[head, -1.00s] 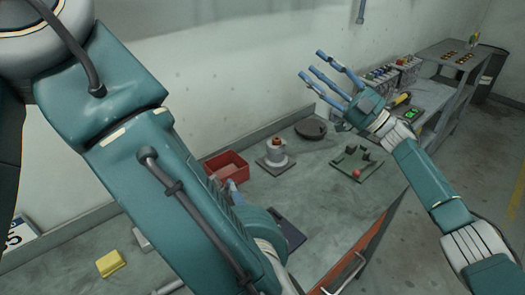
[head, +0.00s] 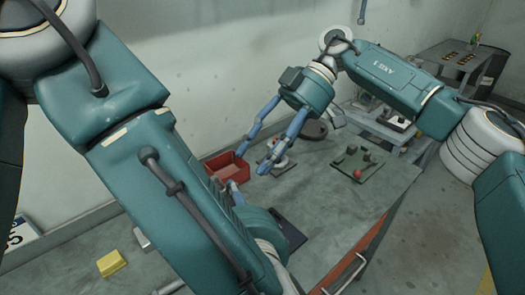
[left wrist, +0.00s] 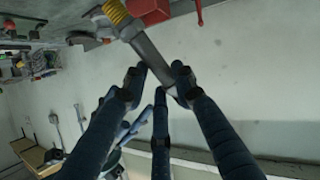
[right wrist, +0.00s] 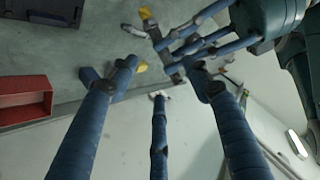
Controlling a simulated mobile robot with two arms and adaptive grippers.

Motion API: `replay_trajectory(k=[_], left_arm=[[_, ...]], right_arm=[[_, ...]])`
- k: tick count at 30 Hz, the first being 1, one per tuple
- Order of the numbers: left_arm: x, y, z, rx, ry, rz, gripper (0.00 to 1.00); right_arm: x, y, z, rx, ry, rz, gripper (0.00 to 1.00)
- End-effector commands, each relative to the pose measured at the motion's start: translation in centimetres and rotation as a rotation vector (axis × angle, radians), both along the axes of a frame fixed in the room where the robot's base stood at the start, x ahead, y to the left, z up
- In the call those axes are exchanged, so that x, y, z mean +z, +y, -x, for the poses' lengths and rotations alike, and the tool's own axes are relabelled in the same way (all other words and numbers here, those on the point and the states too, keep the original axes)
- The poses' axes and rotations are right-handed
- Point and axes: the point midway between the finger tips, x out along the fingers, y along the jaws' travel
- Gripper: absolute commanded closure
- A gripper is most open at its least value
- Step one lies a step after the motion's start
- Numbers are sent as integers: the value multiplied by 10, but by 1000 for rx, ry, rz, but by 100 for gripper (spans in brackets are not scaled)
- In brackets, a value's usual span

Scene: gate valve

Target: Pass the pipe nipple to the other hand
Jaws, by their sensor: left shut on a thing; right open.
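In the left wrist view the pipe nipple (left wrist: 150,48) is a grey tube with a yellow ridged end. My left gripper (left wrist: 158,80) is shut on its plain end. In the head view the left fingers (head: 236,186) mostly hide behind my left arm, and I cannot make out the nipple. My right gripper (head: 262,155) points down with spread fingers, above and beside the left one. In the right wrist view my right gripper (right wrist: 160,78) is open and empty. The nipple (right wrist: 158,42) and the left fingers show beyond its fingertips, apparently apart from them.
A red bin (head: 228,163) stands by the wall on the workbench (head: 200,262). A green plate (head: 362,174) with a red knob lies at right. A yellow block (head: 110,263) lies at front left. A dark flat piece (head: 292,238) lies beside my left arm.

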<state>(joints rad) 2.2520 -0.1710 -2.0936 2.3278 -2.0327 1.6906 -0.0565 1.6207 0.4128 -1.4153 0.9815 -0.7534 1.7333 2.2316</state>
Motion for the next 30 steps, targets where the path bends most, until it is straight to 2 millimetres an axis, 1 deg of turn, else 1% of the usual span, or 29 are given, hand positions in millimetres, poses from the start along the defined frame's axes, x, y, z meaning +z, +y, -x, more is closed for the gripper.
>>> replay_trajectory(k=[9, 16, 22, 30], left_arm=[[1, 0, 0, -1, -1, 0, 100], [1, 0, 0, -1, -1, 0, 100], [1, 0, 0, 0, -2, 1, 100], [1, 0, 0, 0, -2, 1, 100]], right_arm=[[-37, 35, 27, 4, 3, -5, 51], [-61, 59, 43, 2, 1, -7, 51], [-70, 69, 50, 1, 0, -7, 51], [-72, 70, 51, 0, 0, -8, 51]])
